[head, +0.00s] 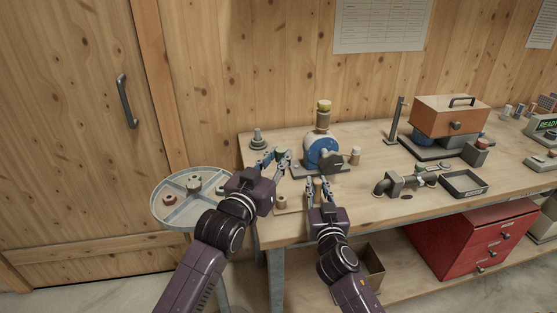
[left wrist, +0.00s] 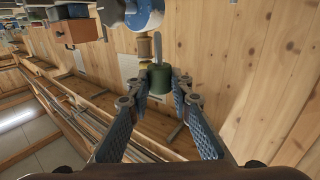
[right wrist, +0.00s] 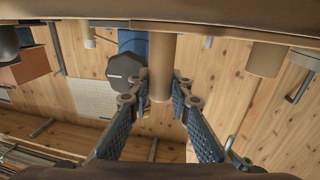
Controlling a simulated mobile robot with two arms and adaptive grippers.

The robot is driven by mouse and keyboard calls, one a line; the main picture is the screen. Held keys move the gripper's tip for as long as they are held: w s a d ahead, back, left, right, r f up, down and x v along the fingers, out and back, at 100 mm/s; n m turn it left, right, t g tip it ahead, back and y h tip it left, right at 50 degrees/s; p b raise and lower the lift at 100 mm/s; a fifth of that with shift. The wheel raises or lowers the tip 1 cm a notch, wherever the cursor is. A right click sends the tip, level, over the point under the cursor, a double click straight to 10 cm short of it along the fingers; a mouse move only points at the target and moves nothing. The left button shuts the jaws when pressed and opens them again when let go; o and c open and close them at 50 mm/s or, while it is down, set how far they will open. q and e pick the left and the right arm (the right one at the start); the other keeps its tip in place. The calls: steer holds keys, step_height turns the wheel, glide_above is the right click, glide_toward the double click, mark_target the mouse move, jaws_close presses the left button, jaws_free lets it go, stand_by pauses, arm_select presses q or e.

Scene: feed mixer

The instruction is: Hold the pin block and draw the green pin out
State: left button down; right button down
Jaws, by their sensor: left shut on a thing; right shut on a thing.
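The green pin (left wrist: 160,84) is between the fingertips of my left gripper (left wrist: 159,98), which is shut on its green head. Its grey shank points away from the gripper and no block shows around it. In the head view my left gripper (head: 276,158) is raised above the bench's left end. The wooden pin block (head: 290,207) lies on the bench near its front left edge. My right gripper (head: 316,184) is shut on a tan upright post of it (right wrist: 162,65), also seen in the right wrist view. My right arm hides part of the block.
A round divided tray (head: 172,211) stands left of the bench. A blue and grey mixer unit (head: 323,151) is just behind the grippers. A grey pipe fitting (head: 392,184) and an open dark tray (head: 464,184) lie to the right. Bare bench top (head: 375,214) shows at front.

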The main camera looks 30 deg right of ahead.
arm_select(q)
steer(key=shift+r, duration=0.1)
step_height(320, 180, up, 6)
steer(key=shift+r, duration=0.2)
stand_by(0.7)
arm_select(e)
steer(key=c, duration=1.7)
jaws_free()
steer(key=shift+s, duration=0.1)
steer(key=v, duration=1.1)
steer(key=shift+s+a, duration=0.15)
steer(key=shift+s, duration=0.25)
